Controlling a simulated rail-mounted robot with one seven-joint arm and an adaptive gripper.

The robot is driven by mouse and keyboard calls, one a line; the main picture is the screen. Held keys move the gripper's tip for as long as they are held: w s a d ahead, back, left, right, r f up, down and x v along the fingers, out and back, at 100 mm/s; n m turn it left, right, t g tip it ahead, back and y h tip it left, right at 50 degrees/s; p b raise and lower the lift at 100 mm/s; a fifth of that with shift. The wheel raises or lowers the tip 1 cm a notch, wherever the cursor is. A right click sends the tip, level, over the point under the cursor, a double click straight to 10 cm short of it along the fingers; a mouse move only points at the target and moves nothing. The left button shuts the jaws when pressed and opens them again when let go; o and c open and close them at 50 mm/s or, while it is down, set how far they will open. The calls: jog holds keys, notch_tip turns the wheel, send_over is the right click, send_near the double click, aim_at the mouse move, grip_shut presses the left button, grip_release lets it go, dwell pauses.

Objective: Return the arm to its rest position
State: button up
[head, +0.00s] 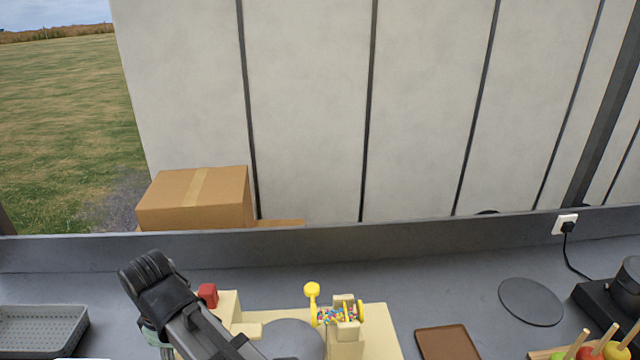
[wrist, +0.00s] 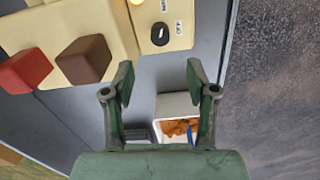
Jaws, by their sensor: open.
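My arm rises at the lower left of the head view, over the counter (head: 440,290). In that view the gripper's fingers are not clear. In the wrist view my gripper (wrist: 160,80) shows two green fingers spread apart with nothing between them. Beyond the fingertips is a cream machine (wrist: 178,20) with a dark switch on its panel. The same cream machine (head: 378,328) stands to the right of my arm in the head view, with colourful sweets in its hopper.
A red block (wrist: 24,71) and a brown block (wrist: 85,60) sit by the machine. A white container (wrist: 172,103) holds orange pieces. A grey tray (head: 40,325) is at left, a brown board (head: 447,343) and dark disc (head: 531,302) at right. A cardboard box (head: 195,205) stands behind.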

notch_tip(320, 180, down, 12)
jog(key=shift+r, duration=0.1)
jog(key=m+b, duration=0.1)
jog(key=m, duration=0.6)
jog(key=m+b, duration=0.1)
jog(key=m, duration=0.6)
jog(key=shift+s+a, duration=0.1)
jog(key=shift+s, duration=0.05)
jog(key=shift+r+b, duration=0.3)
jog(key=shift+r, duration=0.35)
